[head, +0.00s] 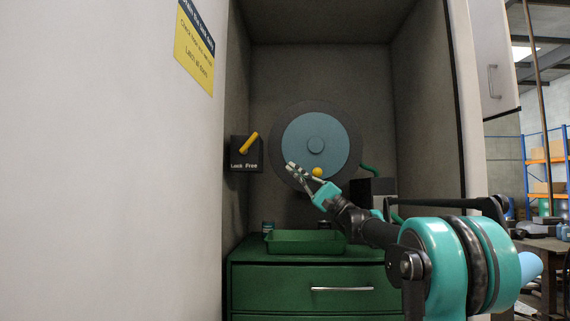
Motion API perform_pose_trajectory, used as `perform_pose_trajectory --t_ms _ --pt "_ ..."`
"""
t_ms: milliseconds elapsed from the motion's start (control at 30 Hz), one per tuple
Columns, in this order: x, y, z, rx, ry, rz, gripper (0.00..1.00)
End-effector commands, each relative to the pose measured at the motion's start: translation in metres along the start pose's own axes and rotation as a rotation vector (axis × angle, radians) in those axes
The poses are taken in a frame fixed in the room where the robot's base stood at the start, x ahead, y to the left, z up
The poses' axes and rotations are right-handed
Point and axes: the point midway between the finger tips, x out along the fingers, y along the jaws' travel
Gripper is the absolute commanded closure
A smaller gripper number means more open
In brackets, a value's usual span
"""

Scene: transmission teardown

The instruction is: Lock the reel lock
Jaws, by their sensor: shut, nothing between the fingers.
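The reel lock is a dark box (246,161) on the left inner wall of the cabinet, marked "Lock" at left and "Free" at right. Its yellow lever (249,142) tilts up and to the right, toward the "Free" side. The reel (302,146), a blue disc with a dark rim, stands at the back of the cabinet with a yellow knob (317,172) low on its face. My gripper (290,166) is shut and empty in front of the reel's lower left part, to the right of the lock box and apart from it.
A green tray (305,252) sits on a green drawer cabinet (316,271) below my arm. The cabinet's left wall stands close beside the lock box. A dark box (372,190) with a green hose is right of the reel. Space between the lock and my gripper looks clear.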

Motion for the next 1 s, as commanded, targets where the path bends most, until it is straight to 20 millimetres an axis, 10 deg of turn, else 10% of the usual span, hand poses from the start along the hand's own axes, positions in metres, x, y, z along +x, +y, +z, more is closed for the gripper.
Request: perform_pose_trajectory --t_ms 600,1000 --pt "0.11 0.001 0.0 0.001 -0.001 0.0 1.0" --pt "0.123 0.0 0.0 -0.001 0.001 0.0 1.0"
